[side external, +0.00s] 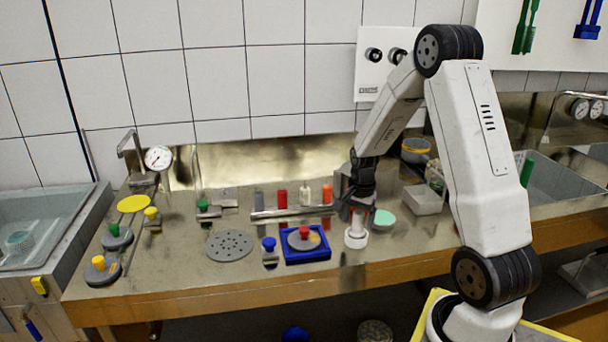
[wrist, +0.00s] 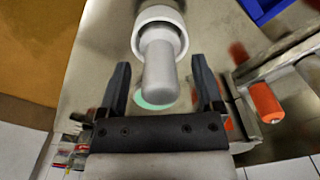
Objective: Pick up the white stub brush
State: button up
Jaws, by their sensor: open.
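The white stub brush (side external: 356,238) stands upright on the steel worktop, with a round base and a thick stub handle. My gripper (side external: 358,205) is directly above it, pointing down, and its fingers are partly hard to make out there. In the wrist view the brush handle (wrist: 159,66) points toward the camera. The open fingers of my gripper (wrist: 161,72) lie on either side of the handle, with gaps showing. The fingers do not appear to touch the handle.
A mint-green disc (side external: 384,218) lies right beside the brush. A blue tray (side external: 306,255) with a grey disc and red knob is to the left. A steel rack (side external: 290,212) holds coloured handles, including an orange one (wrist: 265,102). A pale bin (side external: 423,201) stands behind right.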

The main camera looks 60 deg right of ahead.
grip_shut()
dwell(0.3)
jog(key=shift+r, duration=0.1)
jog(key=shift+r, duration=0.7)
jog(key=s+a+r, duration=0.7)
jog(key=s+r, duration=0.4)
jog(key=s, duration=0.1)
jog(key=shift+r, duration=0.25)
jog(key=shift+a, duration=0.1)
